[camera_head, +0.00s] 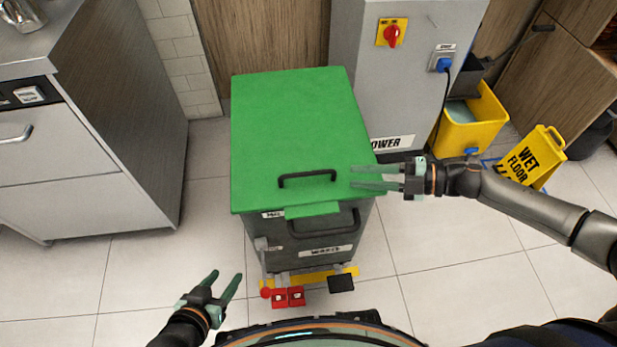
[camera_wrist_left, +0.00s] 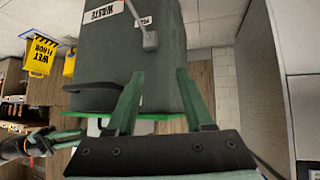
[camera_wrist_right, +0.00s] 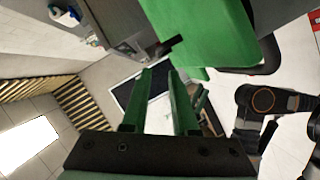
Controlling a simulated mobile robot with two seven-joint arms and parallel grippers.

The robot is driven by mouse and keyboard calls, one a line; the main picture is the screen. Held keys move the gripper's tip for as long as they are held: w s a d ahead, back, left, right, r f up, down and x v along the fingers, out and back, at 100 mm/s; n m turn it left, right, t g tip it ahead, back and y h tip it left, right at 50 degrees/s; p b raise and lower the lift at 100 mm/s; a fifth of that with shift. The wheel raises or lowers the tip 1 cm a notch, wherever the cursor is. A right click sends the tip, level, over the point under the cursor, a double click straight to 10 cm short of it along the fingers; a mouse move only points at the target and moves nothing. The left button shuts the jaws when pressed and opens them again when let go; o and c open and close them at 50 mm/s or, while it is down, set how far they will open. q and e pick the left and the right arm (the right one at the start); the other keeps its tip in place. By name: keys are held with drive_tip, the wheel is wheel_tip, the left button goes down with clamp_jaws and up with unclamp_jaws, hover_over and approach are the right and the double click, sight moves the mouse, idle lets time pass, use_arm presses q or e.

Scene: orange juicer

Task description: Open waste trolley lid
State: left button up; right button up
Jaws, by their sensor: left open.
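The waste trolley (camera_head: 325,247) is a dark grey bin with a flat green lid (camera_head: 295,125), which lies shut on top. A black lid handle (camera_head: 307,178) is near the lid's front edge. My right gripper (camera_head: 352,177) is open and empty at the lid's right front edge, its fingers pointing left toward the handle. In the right wrist view the lid (camera_wrist_right: 205,30) is above the open fingers. My left gripper (camera_head: 228,280) is open and empty, low in front of the trolley at left. The left wrist view shows the trolley body (camera_wrist_left: 170,60) ahead of it, upside down.
A steel counter (camera_head: 85,130) stands at left. A grey cabinet with a red power switch (camera_head: 392,33) is behind the trolley. A yellow bucket (camera_head: 470,120) and wet floor sign (camera_head: 530,157) stand at right. A red pedal (camera_head: 288,297) is at the trolley's foot.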

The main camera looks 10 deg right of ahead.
sight(315, 174)
drive_tip(key=x, duration=0.4)
drive_tip(key=shift+a, duration=0.3)
drive_tip(key=b+x, duration=0.1)
drive_tip(key=x, duration=0.5)
use_arm(q)
drive_tip(key=w+r+t, duration=0.2)
drive_tip(key=w+r, duration=0.2)
drive_tip(key=shift+a+r+t, duration=0.3)
drive_tip(key=shift+t, duration=0.1)
use_arm(e)
drive_tip(key=shift+x, duration=0.8)
clamp_jaws()
